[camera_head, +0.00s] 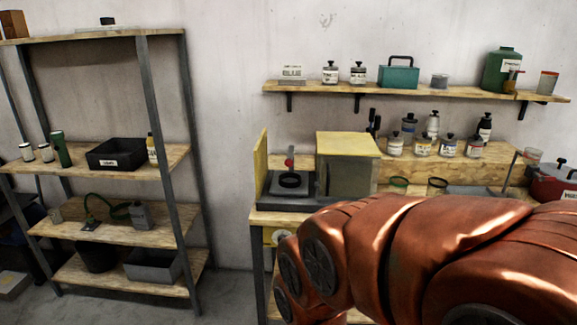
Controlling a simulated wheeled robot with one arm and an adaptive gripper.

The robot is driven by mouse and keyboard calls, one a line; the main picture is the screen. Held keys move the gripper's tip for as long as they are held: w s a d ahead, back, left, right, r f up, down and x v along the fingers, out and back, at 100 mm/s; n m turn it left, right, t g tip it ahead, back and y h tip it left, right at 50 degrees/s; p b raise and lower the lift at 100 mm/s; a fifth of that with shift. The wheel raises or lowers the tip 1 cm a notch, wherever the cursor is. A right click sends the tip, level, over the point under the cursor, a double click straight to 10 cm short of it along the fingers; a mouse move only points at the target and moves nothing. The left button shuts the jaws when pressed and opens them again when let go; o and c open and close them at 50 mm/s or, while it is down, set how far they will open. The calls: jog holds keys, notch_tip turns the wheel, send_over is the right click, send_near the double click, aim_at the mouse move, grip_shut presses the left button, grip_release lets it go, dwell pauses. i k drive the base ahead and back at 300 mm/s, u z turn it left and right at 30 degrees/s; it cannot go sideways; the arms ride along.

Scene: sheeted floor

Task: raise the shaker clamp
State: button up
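A shaker-like machine (347,176) stands at the left end of the workbench, with a yellow top and a grey body. Its yellow door or panel (261,163) stands upright on the left side, leaving the front bay open. Inside the bay, a dark round ring or plate (290,181) sits low on the base. A small red knob (289,151) on a short stem stands above it; this may be the clamp, but its exact shape is too small to tell. My arm covers the lower right, in front of the bench. My gripper is not visible.
The workbench (400,172) holds several bottles, green-rimmed cups and a red pot (556,182) at the far right. A wall shelf (420,93) with jars hangs above. A shelving rack (113,163) stands on the left. Some bare floor (232,293) shows between rack and bench.

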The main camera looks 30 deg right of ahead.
aim_at(288, 162)
jog(key=u, duration=0.55)
jog(key=i, duration=0.9)
jog(key=u, duration=0.1)
